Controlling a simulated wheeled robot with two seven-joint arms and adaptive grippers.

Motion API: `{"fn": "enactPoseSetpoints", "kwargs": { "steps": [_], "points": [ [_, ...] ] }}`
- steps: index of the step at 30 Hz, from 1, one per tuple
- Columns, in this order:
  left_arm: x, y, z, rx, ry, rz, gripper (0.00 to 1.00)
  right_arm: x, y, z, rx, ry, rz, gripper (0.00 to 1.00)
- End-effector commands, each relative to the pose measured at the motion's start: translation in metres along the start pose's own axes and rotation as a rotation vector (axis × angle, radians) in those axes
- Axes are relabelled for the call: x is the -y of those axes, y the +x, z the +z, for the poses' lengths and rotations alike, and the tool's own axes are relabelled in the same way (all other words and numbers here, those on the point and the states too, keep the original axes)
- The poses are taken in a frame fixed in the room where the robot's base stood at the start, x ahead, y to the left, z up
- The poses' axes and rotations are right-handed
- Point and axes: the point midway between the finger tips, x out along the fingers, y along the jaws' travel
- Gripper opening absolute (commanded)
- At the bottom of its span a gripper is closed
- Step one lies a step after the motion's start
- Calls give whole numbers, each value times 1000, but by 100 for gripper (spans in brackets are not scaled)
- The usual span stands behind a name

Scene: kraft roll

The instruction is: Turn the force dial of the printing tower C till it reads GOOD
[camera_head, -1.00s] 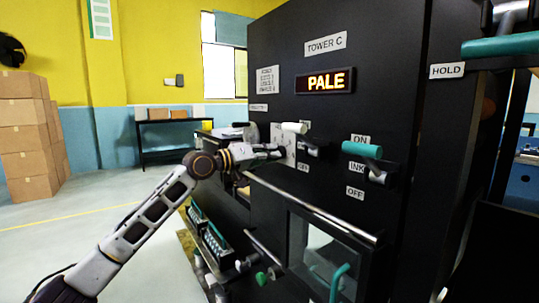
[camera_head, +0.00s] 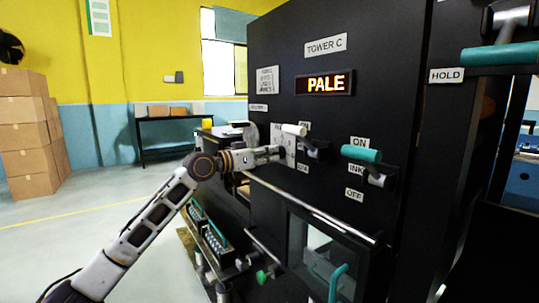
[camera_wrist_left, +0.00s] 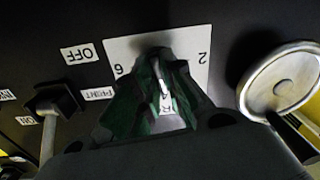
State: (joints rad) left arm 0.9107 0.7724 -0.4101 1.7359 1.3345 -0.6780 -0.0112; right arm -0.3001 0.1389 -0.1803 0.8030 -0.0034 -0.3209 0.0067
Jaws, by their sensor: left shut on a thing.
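Tower C (camera_head: 400,60) is a tall black machine, and its lit display (camera_head: 325,83) reads PALE in orange. My left gripper (camera_head: 284,153) reaches the white dial plate (camera_head: 291,143) on the panel's left part. In the left wrist view the gripper (camera_wrist_left: 163,75) is shut around the force dial at the middle of the white plate (camera_wrist_left: 122,46). The numbers 6 and 2 show on either side of the fingers. The dial is mostly hidden by the fingers, so I cannot read its setting. My right gripper is not in view.
A white-handled lever (camera_head: 294,130) sits just right of my left gripper, and a teal ink lever (camera_head: 361,154) farther right. A metal rail (camera_head: 310,205) runs below. A round metal knob (camera_wrist_left: 284,82) is close by in the wrist view.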

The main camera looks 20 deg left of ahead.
Motion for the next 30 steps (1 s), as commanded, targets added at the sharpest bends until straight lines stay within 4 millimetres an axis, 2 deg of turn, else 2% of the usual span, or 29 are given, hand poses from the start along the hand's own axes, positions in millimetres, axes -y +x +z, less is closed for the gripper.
{"fn": "enactPoseSetpoints", "kwargs": {
  "steps": [9,25,26,30],
  "points": [
    [0,0,1,1,130,-1,0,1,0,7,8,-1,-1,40],
    [0,0,1,1,157,-1,0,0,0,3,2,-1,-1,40],
    [0,0,1,1,157,-1,14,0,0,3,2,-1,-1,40],
    [0,0,0,1,157,0,32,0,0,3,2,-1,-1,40]
  ]
}}
